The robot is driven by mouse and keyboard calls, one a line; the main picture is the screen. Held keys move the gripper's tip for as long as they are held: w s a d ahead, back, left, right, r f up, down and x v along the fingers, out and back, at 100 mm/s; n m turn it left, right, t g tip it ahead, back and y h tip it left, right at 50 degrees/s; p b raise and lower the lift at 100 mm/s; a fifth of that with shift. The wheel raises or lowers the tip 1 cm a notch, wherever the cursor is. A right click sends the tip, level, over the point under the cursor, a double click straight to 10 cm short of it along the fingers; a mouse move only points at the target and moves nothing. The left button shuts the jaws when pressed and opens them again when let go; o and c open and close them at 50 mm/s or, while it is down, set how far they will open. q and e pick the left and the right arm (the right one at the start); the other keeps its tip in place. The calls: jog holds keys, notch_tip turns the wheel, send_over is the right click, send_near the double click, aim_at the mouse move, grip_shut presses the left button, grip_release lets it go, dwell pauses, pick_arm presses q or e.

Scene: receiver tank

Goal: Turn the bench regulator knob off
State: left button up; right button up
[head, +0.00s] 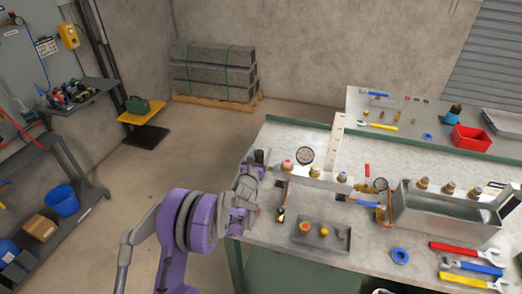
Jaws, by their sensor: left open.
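A dark knob (258,157), which looks like the bench regulator knob, stands at the left end of the pale manifold bar (322,180) near the left edge of the workbench (262,232). A round pressure gauge (305,155) stands behind the bar, and a red-topped fitting (287,165) sits on it. My left gripper (258,172) is open, right at the dark knob and partly covering the regulator around it. I cannot tell whether its fingers touch the knob. The knob's setting is too small to read. My right gripper is not in view.
A grey tray (322,248) with several fittings lies in front of the bar. A metal tank (440,215), wrenches (467,250) and a blue ring (399,256) are to the right. A second bench (360,100) stands behind.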

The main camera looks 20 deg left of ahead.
aim_at(257, 157)
pick_arm(q)
jog(key=s+b, duration=0.1)
jog(key=s, duration=0.8)
jog(key=shift+s, duration=0.15)
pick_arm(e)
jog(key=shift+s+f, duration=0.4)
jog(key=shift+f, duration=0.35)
pick_arm(q)
jog(key=shift+a, duration=0.1)
